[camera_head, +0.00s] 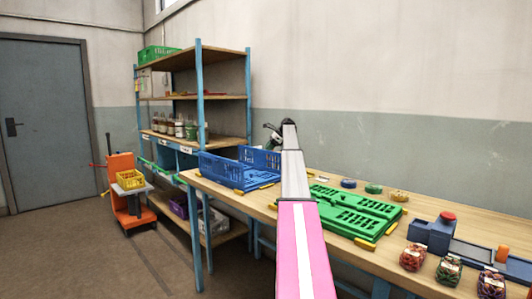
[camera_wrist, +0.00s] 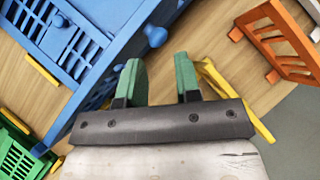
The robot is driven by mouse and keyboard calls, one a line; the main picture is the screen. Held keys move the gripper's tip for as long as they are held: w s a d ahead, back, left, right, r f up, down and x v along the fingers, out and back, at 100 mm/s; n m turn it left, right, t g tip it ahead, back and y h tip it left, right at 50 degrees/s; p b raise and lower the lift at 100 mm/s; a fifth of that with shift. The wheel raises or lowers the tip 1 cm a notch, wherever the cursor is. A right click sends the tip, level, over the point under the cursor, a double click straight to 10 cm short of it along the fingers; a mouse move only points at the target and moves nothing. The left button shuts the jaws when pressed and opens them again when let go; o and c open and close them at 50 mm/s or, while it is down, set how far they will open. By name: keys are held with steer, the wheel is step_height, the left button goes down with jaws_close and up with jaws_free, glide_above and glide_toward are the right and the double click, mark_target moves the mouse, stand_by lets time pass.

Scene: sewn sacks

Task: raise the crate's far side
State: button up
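A blue crate (camera_head: 222,171) stands on the left part of the workbench, with slotted panels standing up; I cannot tell how each side is folded. My gripper (camera_head: 273,134) is above the crate's right end, at the end of my outstretched arm. In the wrist view the blue crate (camera_wrist: 100,22) fills the upper left, with a slotted panel and a round blue knob (camera_wrist: 155,36). My gripper (camera_wrist: 158,78) is open there, its two green fingertips apart with only bench top showing between them. It is beside the crate's edge; I cannot tell whether it touches.
A green folded crate (camera_head: 345,213) lies on the workbench (camera_head: 262,197) right of the blue one. Yellow strips (camera_wrist: 41,72) lie around the crates. An orange rack (camera_wrist: 280,40) is at the wrist view's upper right. Shelving (camera_head: 200,90) stands behind left.

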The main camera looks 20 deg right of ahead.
steer(key=v, duration=0.7)
steer(key=shift+s+a+r, duration=0.1)
